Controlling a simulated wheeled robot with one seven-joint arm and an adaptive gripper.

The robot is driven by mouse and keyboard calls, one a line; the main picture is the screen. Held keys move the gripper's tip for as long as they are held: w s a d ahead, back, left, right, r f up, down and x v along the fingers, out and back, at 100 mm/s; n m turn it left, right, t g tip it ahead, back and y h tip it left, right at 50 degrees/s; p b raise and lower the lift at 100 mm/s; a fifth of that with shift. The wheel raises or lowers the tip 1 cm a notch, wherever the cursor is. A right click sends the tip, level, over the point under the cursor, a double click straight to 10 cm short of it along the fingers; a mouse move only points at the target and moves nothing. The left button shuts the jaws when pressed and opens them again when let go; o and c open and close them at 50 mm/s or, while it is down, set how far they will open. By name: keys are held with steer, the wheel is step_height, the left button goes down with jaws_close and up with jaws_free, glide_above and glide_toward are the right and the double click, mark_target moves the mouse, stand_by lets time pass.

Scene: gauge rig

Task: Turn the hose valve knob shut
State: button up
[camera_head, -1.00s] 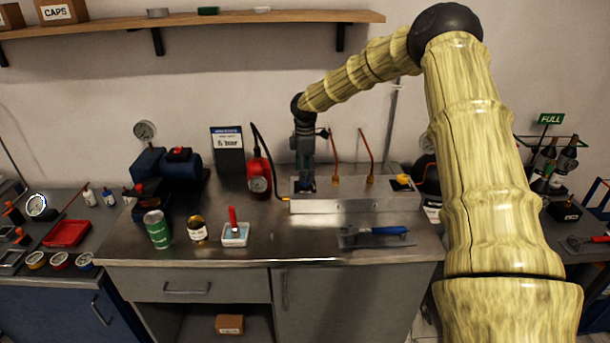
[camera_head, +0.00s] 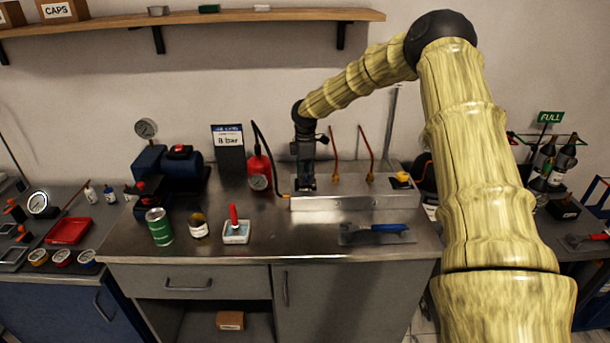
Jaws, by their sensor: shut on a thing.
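My gripper (camera_head: 306,186) points straight down at the left end of the metal gauge rig block (camera_head: 350,202). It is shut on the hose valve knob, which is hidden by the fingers. A black hose (camera_head: 262,142) arches from beside the red hand pump (camera_head: 260,172), and its yellowish lower end meets the left end of the block. A round gauge (camera_head: 259,183) sits on the front of the red pump.
A red-handled brush (camera_head: 235,225), tin (camera_head: 159,227) and jar (camera_head: 199,226) stand at the front left. A "8 bar" sign (camera_head: 228,138) stands behind.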

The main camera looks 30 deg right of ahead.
steer(key=shift+m, duration=0.4)
steer(key=m+p, duration=0.1)
steer(key=m, duration=0.2)
steer(key=shift+r+m, duration=0.15)
steer(key=shift+m, duration=0.25)
steer(key=m, duration=0.4)
steer(key=shift+d+m, duration=0.1)
steer(key=shift+m, duration=0.2)
steer(key=m+p, duration=0.1)
steer(key=m, duration=0.3)
steer(key=shift+w, duration=0.1)
steer(key=shift+m, duration=2.1)
steer(key=o, duration=0.9)
steer(key=shift+o, duration=0.8)
